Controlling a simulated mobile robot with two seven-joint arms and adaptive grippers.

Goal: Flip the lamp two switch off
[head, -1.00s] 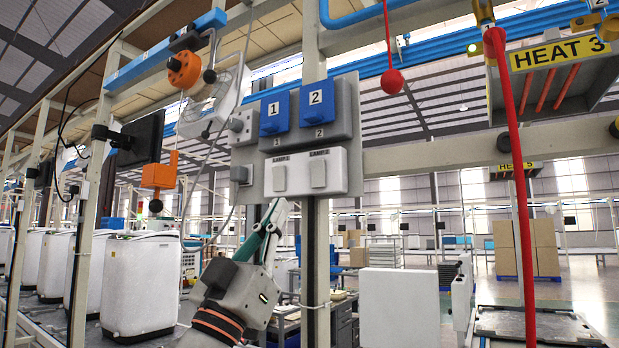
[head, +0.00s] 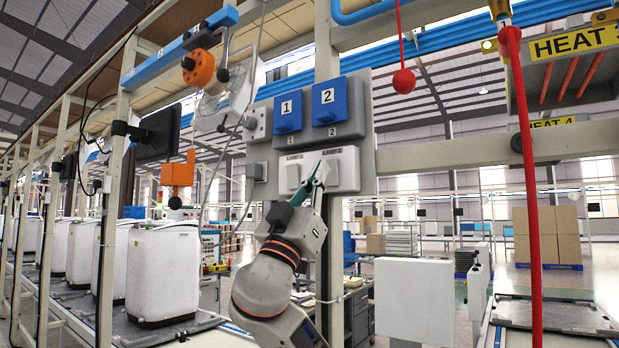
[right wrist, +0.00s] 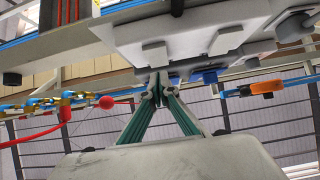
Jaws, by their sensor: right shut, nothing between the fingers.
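The white lamp switch panel (head: 348,160) holds two pale rocker switches, below two blue covers marked 1 and 2. The lamp two switch (head: 333,172) is the right rocker, partly hidden behind my right gripper (head: 321,168). In the right wrist view the lamp two switch (right wrist: 155,54) is the left rocker, just beyond the fingertips. My right gripper (right wrist: 158,88) is shut and empty, its tips close to that rocker; I cannot tell if they touch it. The lamp one switch (head: 293,176) is clear of the gripper. The rocker's on or off position is unclear. My left gripper is out of view.
Blue cover 1 (head: 287,113) and blue cover 2 (head: 328,101) sit right above the panel. A red ball on a cord (head: 404,81) and a thick red hanging line (head: 527,160) are to the right. An orange box (head: 178,172) hangs left.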

